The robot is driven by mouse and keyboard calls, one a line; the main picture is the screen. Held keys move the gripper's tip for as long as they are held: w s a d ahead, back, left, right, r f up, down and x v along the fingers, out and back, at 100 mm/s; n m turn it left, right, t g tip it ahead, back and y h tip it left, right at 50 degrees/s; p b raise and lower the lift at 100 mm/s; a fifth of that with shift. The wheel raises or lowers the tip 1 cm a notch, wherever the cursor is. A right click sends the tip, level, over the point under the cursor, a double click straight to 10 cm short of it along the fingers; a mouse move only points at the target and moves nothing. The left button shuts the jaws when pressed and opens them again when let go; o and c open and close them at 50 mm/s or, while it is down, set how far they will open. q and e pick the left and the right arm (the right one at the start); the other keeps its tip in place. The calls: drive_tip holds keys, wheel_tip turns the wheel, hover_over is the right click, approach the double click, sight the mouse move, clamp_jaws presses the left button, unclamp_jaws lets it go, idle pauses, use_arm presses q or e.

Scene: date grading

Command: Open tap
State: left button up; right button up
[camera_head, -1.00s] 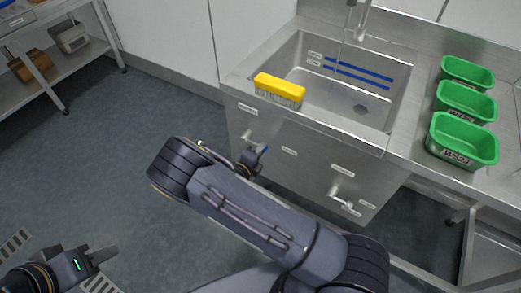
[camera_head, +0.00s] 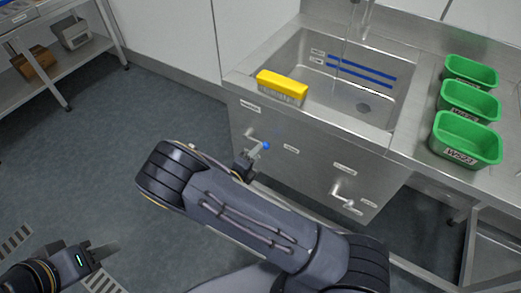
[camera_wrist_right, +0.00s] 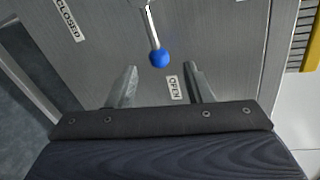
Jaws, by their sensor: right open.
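A lever with a blue ball knob (camera_head: 266,145) sits on the sink's steel front panel. In the right wrist view the blue knob (camera_wrist_right: 160,58) is at the end of a metal rod. The OPEN label (camera_wrist_right: 174,88) is close to the knob, and the CLOSED label (camera_wrist_right: 70,18) is farther off to the left. My right gripper (camera_wrist_right: 160,82) is open, its two fingers apart on either side below the knob, holding nothing. In the head view it (camera_head: 248,163) is partly hidden by my arm. My left gripper (camera_head: 100,254) is at the lower left, away from the sink.
The sink (camera_head: 345,85) has a spout (camera_head: 362,18) above it. A yellow brush (camera_head: 282,86) lies on its front left rim. Several green bins (camera_head: 466,138) stand on the right counter. A second lever (camera_head: 340,194) is on the panel's right.

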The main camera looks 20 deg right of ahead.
drive_tip(key=v, duration=0.2)
drive_tip(key=shift+s+a, duration=0.25)
drive_tip(key=shift+a, duration=0.1)
drive_tip(key=s+d+r+m+g+y+p, duration=0.1)
drive_tip(key=s+d+r+m+g+y, duration=0.35)
drive_tip(key=m, duration=0.55)
drive_tip(key=s+d+r+m+g+y, duration=0.2)
drive_tip(key=s+d+r+m+g, duration=0.35)
drive_tip(key=m, duration=0.55)
drive_tip(key=s+a+r+m+t+y+p, duration=0.1)
drive_tip(key=s+r+m+y, duration=0.4)
drive_tip(key=m, duration=0.6)
drive_tip(key=s+a+r+m+t+y, duration=0.3)
drive_tip(key=s+r+m+t+y, duration=0.1)
drive_tip(key=s+r+m, duration=0.5)
drive_tip(key=shift+s+a+r+m+t+y+p, duration=0.35)
drive_tip(key=shift+r+m, duration=0.25)
drive_tip(key=shift+m, duration=0.6)
